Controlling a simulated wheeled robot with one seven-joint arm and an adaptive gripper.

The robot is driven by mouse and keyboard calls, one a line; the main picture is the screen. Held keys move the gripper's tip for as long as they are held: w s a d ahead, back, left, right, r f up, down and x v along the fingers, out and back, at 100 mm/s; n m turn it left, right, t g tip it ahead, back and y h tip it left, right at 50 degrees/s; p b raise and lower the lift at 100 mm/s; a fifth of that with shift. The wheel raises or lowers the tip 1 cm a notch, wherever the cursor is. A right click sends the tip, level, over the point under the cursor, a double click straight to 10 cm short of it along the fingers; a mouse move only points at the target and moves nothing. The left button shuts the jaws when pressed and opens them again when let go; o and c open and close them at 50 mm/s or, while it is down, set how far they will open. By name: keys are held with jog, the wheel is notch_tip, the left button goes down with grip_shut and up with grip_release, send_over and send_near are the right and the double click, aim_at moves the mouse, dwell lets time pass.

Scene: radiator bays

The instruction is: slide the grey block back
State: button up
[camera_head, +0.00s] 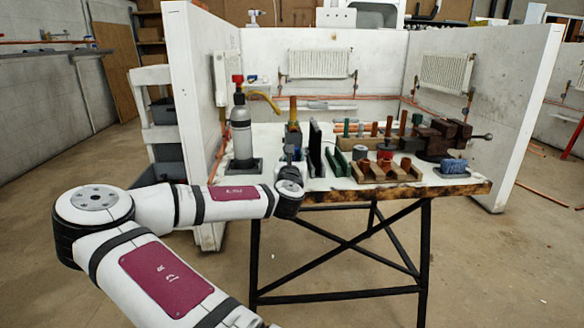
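My arm reaches in from the bottom left, and its wrist is at the front edge of the workbench (328,197). My gripper (290,152) is small and partly hidden by the wrist; I cannot make out whether its fingers are open or shut. A blue and yellow thing with a brown upright piece (293,128) stands just behind it; I cannot tell if they touch. I cannot pick out a grey block with certainty. A small grey round-looking piece (360,153) stands right of centre on the bench, apart from my gripper.
A grey bottle with a red top (241,130) stands left of my gripper. Dark and green upright plates (315,148) stand close on its right. Wooden racks with copper pieces (384,172), a vise (440,138) and a blue block (453,167) fill the right. White partitions (197,90) enclose the bench.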

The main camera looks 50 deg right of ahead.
jog(key=v, duration=0.9)
jog(key=shift+s+a, duration=0.15)
jog(key=shift+a, duration=0.15)
jog(key=shift+c, duration=0.6)
